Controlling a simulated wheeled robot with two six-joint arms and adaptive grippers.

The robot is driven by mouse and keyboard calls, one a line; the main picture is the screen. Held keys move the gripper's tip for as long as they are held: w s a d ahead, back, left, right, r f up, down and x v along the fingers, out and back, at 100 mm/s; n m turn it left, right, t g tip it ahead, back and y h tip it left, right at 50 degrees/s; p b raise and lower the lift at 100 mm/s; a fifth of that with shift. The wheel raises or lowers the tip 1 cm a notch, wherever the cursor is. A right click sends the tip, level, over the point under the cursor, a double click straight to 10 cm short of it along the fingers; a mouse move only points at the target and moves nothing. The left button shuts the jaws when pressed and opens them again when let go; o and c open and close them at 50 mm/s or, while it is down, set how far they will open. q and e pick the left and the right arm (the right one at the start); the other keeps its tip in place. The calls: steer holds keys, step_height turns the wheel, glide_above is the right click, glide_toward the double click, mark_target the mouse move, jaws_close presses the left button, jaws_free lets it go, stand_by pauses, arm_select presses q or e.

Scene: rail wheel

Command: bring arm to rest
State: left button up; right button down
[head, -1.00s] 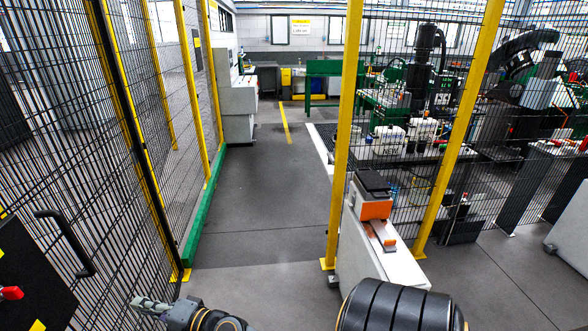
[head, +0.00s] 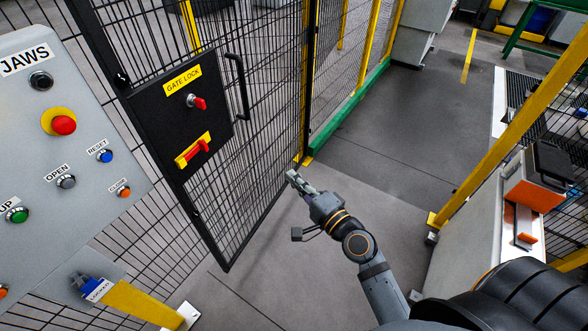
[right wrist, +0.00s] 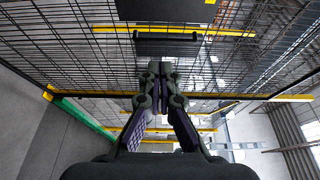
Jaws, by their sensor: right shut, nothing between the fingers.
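My right gripper (head: 294,177) is in the middle of the head view, held out over the open floor, to the right of the mesh gate. It is shut and empty. In the right wrist view its two dark fingers (right wrist: 153,75) meet, with mesh panels and yellow posts beyond them. It appears apart from the gate (head: 235,190). My left gripper is not in view.
The gate carries a black plate with a gate lock (head: 196,102), a red lever (head: 194,150) and a handle (head: 238,85). A grey control panel (head: 70,150) stands at left. A yellow post (head: 510,130) and an orange-topped unit (head: 535,185) stand at right. Grey floor (head: 390,130) lies between.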

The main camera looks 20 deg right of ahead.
steer(key=s+d+f+n+g+h, duration=0.1)
steer(key=s+d+f+n+g, duration=0.15)
steer(key=f, duration=0.95)
steer(key=s+d+f+n+g+h, duration=0.1)
steer(key=s+f+g, duration=0.15)
steer(key=f, duration=0.85)
steer(key=s+d+f+n+g+h, duration=0.15)
steer(key=s+f, duration=0.25)
steer(key=f, duration=0.8)
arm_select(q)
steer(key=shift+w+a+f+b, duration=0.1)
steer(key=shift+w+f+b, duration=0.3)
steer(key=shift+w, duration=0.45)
arm_select(e)
steer(key=s+d+f+n+g+h, duration=0.1)
steer(key=s+d+f+n+g, duration=0.1)
steer(key=s+f, duration=0.5)
steer(key=s+d+f+n+g+h, duration=0.1)
steer(key=s+d+f+n+g, duration=0.2)
steer(key=s+f, duration=0.5)
steer(key=s+d+f+n+g+h, duration=0.1)
steer(key=s+d+f+n+g, duration=0.2)
steer(key=s+f, duration=0.5)
steer(key=s+n+g, duration=0.1)
steer(key=s, duration=0.4)
steer(key=shift+s+n, duration=0.35)
steer(key=shift+n, duration=0.05)
